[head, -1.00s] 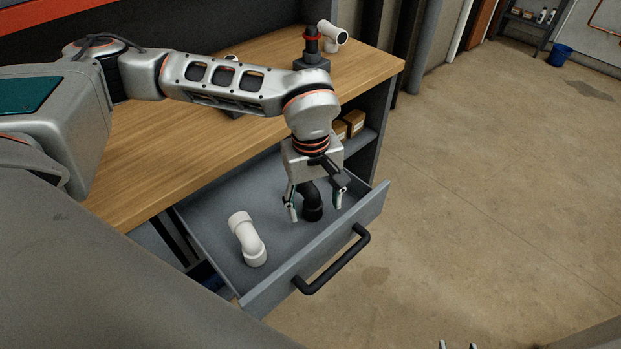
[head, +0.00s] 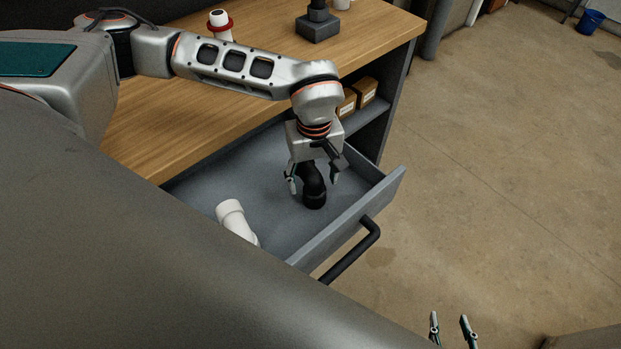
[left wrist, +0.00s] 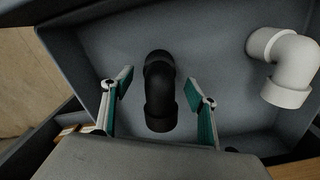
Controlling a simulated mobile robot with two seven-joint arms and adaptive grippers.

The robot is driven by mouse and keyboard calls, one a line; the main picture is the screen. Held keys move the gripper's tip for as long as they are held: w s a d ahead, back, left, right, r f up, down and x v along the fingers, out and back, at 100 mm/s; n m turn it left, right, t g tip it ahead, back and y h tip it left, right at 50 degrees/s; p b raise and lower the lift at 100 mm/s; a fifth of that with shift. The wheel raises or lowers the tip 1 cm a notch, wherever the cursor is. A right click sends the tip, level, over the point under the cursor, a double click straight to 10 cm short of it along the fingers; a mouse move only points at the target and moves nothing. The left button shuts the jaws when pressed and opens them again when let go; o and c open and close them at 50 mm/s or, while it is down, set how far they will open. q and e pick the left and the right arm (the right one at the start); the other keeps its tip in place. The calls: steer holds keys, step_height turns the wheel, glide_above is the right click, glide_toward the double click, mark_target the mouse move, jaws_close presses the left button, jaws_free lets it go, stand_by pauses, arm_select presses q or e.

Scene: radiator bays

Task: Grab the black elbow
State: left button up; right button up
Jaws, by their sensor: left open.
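The black elbow (head: 314,187) lies in the open grey drawer (head: 256,178). In the left wrist view the black elbow (left wrist: 160,92) shows between and beyond my left fingertips, with bare drawer floor on both sides of it. My left gripper (head: 312,180) is above the drawer, pointing down, open and apart from the elbow as far as the wrist view shows. Its fingers (left wrist: 162,92) have green pads. My right gripper (head: 452,325) shows only as two separated fingertips at the bottom of the head view, open and empty over the floor.
A white elbow (head: 236,220) lies in the same drawer, left of the black one; it also shows in the left wrist view (left wrist: 288,68). The drawer's front has a black handle (head: 357,250). The wooden worktop (head: 180,115) is above. Small boxes (head: 362,92) sit on a shelf.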

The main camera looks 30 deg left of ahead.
arm_select(q)
step_height(320, 180, down, 2)
steer(key=shift+f, duration=0.4)
steer(key=c, duration=1.2)
steer(key=shift+r, duration=0.1)
